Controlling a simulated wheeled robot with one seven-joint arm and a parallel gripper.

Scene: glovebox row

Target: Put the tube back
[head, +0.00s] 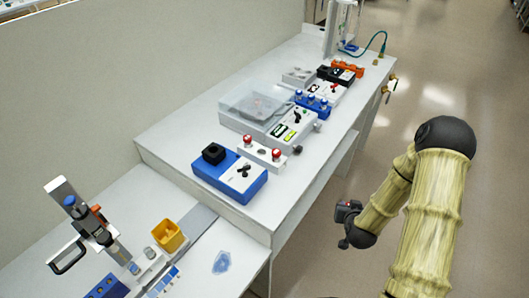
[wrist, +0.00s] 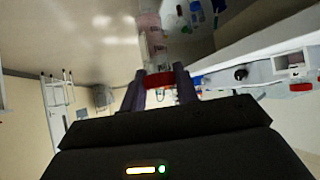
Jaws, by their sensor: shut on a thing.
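My gripper (head: 348,222) hangs over the floor to the right of the bench in the head view, away from the racks. In the wrist view my gripper (wrist: 159,80) is shut on the red cap of a tube (wrist: 159,82). A pale, clear shape past the cap looks like the tube's body, but it is blurred. In the head view the tube is too small and dark to make out clearly. A white rack (head: 262,153) on the bench holds red-capped tubes at its two ends, with a grey spot between them.
A blue device with a black block (head: 214,154) stands beside the white rack. Behind are a clear-lidded machine (head: 255,103), a blue rack with blue caps (head: 313,103) and an orange rack (head: 347,66). A microscope-like stand (head: 88,222) and yellow bin (head: 169,236) are on the lower bench.

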